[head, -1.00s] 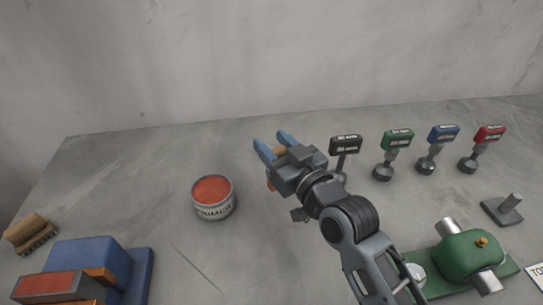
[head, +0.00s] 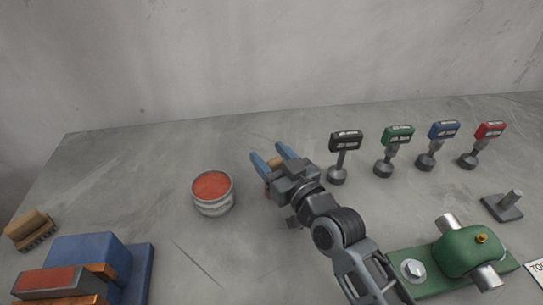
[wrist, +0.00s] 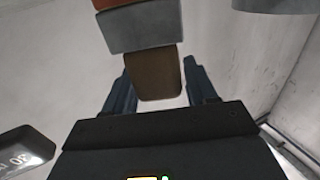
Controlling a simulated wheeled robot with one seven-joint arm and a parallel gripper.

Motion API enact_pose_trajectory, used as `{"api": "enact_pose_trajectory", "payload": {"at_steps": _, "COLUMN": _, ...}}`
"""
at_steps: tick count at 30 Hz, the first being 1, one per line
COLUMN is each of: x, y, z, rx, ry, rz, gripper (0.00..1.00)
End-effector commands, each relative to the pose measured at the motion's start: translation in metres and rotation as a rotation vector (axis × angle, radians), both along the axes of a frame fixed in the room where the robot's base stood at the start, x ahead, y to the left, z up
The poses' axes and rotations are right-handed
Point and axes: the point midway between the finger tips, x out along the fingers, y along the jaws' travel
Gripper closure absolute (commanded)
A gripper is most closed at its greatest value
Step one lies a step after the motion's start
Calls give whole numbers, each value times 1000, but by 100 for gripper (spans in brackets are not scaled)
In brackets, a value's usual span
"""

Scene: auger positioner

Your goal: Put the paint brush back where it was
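The paint brush has a brown handle, a grey ferrule and a red end. In the wrist view, its handle (wrist: 158,75) sits between my fingers, with both fingers close against its sides. In the head view, only a small brown piece of the brush (head: 275,162) shows between the blue fingers. My gripper (head: 271,155) is shut on it, right of the red-topped paint can (head: 213,198). Most of the brush is hidden by the gripper in the head view, so I cannot tell whether its end touches the table.
A row of black (head: 345,142), green (head: 397,137), blue (head: 443,131) and red (head: 490,131) labelled tools stands to the right. A green machine (head: 467,255) is at front right. Blue blocks (head: 88,260) and a wooden scrub brush (head: 30,230) are at left. The back middle is clear.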

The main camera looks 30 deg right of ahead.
Motion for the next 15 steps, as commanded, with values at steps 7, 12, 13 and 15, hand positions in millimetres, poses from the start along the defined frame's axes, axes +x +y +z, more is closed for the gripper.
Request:
{"api": "enact_pose_trajectory", "payload": {"at_steps": 7, "x": 0, "y": 0, "z": 0, "rx": 0, "ry": 0, "rz": 0, "gripper": 28}}
{"api": "enact_pose_trajectory", "payload": {"at_steps": 12, "x": 0, "y": 0, "z": 1, "rx": 0, "ry": 0, "rz": 0, "gripper": 28}}
{"api": "enact_pose_trajectory", "payload": {"at_steps": 13, "x": 0, "y": 0, "z": 3, "rx": 0, "ry": 0, "rz": 0, "gripper": 28}}
{"api": "enact_pose_trajectory", "payload": {"at_steps": 15, "x": -2, "y": 0, "z": 3, "rx": 0, "ry": 1, "rz": 0, "gripper": 28}}
